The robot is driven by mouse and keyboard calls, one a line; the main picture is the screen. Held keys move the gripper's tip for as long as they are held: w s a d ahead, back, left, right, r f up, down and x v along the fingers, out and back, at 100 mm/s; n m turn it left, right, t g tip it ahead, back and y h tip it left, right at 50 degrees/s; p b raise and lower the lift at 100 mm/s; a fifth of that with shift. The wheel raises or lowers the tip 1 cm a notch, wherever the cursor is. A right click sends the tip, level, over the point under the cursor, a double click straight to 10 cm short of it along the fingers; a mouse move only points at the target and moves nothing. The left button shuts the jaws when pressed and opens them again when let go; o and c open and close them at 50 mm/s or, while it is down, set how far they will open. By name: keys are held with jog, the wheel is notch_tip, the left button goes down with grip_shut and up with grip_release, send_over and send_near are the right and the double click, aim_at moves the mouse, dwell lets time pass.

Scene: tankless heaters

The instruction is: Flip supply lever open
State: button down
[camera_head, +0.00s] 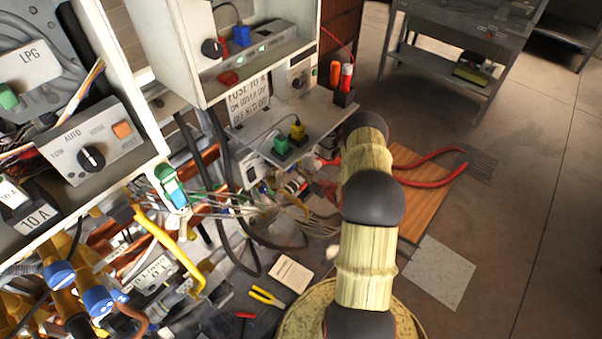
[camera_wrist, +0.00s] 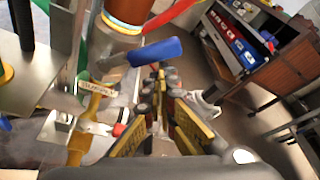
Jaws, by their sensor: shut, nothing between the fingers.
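In the wrist view a blue lever handle (camera_wrist: 155,52) sticks out to the right from beside a copper-coloured pipe. A yellow valve body (camera_wrist: 82,138) with a small tag (camera_wrist: 95,88), too small to read surely, is below and left of it. I cannot tell for certain that this blue handle is the supply lever. My gripper (camera_wrist: 160,78) is shut and empty, its fingertips just below the handle in the picture. I cannot tell whether they touch it. In the head view my arm hides the gripper.
Panels with switches and a knob (camera_head: 91,158) stand at the left, above yellow pipes with blue caps (camera_head: 60,275). Cables hang near the middle. A shelf (camera_head: 300,125) carries small plugs. A metal table (camera_head: 455,60) is at the back; the floor at right is mostly clear.

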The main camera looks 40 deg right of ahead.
jog(key=shift+s+a+r+p, duration=0.2)
jog(key=shift+a+r+p, duration=0.1)
jog(key=shift+a+r, duration=1.5)
jog(key=shift+a, duration=0.2)
jog(key=shift+s, duration=0.1)
